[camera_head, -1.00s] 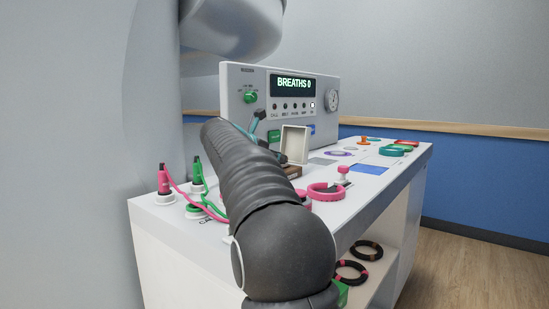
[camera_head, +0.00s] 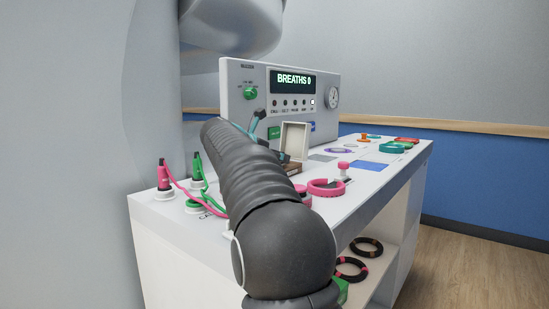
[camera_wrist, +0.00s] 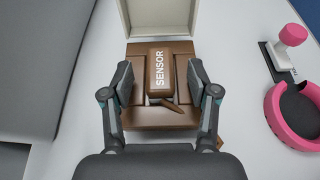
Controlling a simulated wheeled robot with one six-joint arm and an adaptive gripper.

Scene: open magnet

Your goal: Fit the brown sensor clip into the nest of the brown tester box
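The brown sensor clip (camera_wrist: 160,72), lettered SENSOR, lies in the middle of the brown tester box (camera_wrist: 140,117) in the wrist view. Its brown tail slants to the lower right. It looks level in the box's central recess, but I cannot tell if it is fully seated. The box's pale lid (camera_wrist: 170,18) stands open behind; the lid (camera_head: 296,141) and a brown corner of the box (camera_head: 291,168) show in the head view. My gripper (camera_wrist: 160,82) is open, with a finger on each side of the clip and a visible gap at both sides.
A pink cuff ring (camera_wrist: 292,112) and a pink-topped post (camera_wrist: 290,38) stand right of the box. A grey console (camera_head: 240,100) reading BREATHS 0 rises behind. Pink and green plugs with cables (camera_head: 165,178) stand at the left of the white tabletop (camera_head: 345,205).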

